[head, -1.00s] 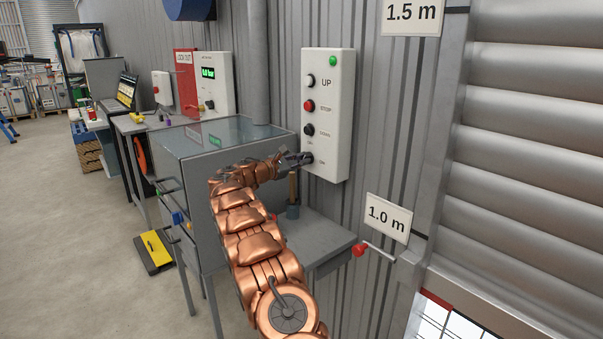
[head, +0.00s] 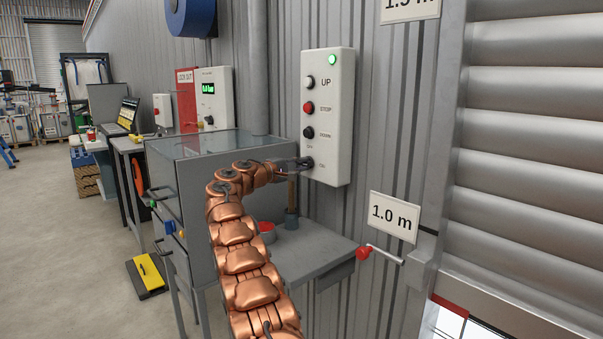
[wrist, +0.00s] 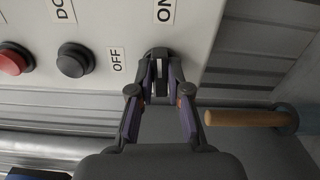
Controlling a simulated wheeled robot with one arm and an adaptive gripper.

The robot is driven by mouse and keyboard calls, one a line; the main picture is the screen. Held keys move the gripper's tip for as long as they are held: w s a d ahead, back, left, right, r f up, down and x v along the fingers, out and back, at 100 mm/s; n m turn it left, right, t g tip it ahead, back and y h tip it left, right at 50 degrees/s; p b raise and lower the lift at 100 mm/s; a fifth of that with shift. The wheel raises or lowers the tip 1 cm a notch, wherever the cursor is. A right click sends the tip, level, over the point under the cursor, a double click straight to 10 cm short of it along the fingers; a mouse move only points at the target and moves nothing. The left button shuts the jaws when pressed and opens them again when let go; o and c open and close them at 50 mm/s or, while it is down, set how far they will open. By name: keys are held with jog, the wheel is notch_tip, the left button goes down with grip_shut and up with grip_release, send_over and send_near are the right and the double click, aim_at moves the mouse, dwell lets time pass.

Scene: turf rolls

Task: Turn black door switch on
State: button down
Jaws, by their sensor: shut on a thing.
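The white door control box (head: 341,110) hangs on the corrugated wall, with UP, STOP and DOWN buttons and a black switch at its bottom. My gripper (head: 300,163) reaches the switch from the left. In the wrist view my gripper (wrist: 160,88) is shut on the black switch (wrist: 159,66), with fingers on both sides of it. A pale mark on the switch lines up with the ON label (wrist: 165,11). The OFF label (wrist: 117,61) is to its left. The green lamp (head: 332,59) at the top of the box looks lit. The fingers partly hide the switch.
A grey cabinet (head: 215,150) stands below and left of the box. A wooden-handled tool (wrist: 240,118) stands near my gripper, above a grey shelf (head: 310,255). A red-knobbed lever (head: 364,253) sticks out at the right. The roller door (head: 530,150) is further right.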

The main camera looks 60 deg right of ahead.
jog(key=shift+f+m+b, duration=0.25)
jog(key=shift+m+b, duration=0.15)
jog(key=shift+m, duration=0.3)
jog(key=c, duration=1.1)
grip_release()
jog(key=shift+r, duration=0.1)
jog(key=shift+a, duration=0.15)
jog(key=shift+w+a+r, duration=0.15)
jog(key=shift+a, duration=0.25)
jog(key=v, duration=1.1)
